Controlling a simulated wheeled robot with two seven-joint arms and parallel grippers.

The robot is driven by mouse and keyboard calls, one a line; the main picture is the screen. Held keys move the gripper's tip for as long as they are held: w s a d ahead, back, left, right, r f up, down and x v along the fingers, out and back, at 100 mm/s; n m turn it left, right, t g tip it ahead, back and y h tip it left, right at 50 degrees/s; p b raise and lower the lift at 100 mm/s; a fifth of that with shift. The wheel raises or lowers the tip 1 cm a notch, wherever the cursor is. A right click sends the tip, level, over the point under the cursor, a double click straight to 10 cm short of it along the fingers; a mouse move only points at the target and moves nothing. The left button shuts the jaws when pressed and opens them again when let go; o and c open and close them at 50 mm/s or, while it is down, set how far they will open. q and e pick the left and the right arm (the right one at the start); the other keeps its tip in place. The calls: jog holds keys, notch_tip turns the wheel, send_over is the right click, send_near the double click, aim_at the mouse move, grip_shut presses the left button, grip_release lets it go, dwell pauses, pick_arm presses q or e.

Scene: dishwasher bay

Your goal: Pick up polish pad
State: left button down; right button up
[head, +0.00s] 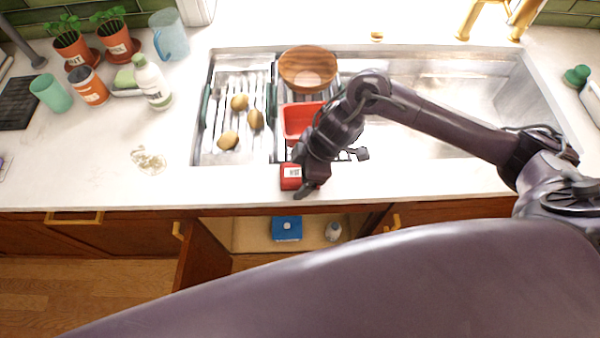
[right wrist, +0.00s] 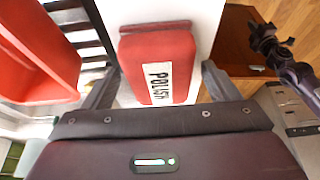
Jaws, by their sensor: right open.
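The polish pad (head: 291,171) is a red block with a white label, lying on the front counter edge just below the sink. In the right wrist view the red pad (right wrist: 160,60) shows its "POLISH" label between the two fingers. My right gripper (head: 299,174) is open and over the pad, with one finger on each side; in the right wrist view, the gripper (right wrist: 160,78) shows gaps beside the pad. The arm partly hides the pad in the head view. A dark arm part of mine shows at the right of the wrist view, its jaws unclear.
A red tub (head: 296,120) stands in the sink behind the pad, beside a wooden bowl (head: 308,62) and a rack (head: 222,90) with several potatoes. A white bottle (head: 152,82) stands left of the sink. The front counter left of the pad is mostly clear.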

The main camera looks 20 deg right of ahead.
jog(key=shift+f, duration=0.1)
jog(key=c, duration=1.1)
jog(key=shift+o, duration=0.2)
jog(key=shift+r, duration=0.4)
notch_tip(320, 180, up, 20)
jog(key=p, duration=0.2)
jog(key=shift+f+p, duration=0.2)
jog(key=shift+p, duration=0.15)
